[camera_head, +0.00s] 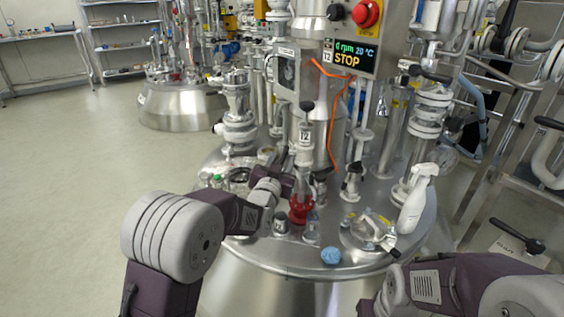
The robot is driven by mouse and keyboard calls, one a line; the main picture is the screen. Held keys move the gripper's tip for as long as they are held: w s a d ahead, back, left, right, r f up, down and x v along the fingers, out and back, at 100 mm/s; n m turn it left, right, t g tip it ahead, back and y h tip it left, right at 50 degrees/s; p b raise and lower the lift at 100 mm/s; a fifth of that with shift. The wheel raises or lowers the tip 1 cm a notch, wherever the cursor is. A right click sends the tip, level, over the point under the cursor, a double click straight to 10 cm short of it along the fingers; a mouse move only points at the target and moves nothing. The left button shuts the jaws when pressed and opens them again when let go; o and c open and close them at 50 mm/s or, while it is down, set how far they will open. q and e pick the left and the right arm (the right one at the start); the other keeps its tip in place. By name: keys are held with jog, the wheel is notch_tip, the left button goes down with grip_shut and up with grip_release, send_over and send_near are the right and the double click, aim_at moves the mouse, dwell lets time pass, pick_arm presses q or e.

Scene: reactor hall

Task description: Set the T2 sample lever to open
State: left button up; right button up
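A small white tag (305,135), which seems to read T2, sits on an upright sample fitting with a black knob (307,107) on top of the steel reactor lid.
A display box (352,58) reading STOP, with a red button (366,13), stands above the lid. A white spray bottle (417,198), a blue sponge (331,256) and a clear-lidded port (371,230) are at the lid's right and front. An orange cable hangs behind. Open floor lies left.

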pick_arm(q)
jog(key=shift+w, duration=0.1)
jog(key=shift+c, duration=0.4)
grip_shut()
dwell(1.0)
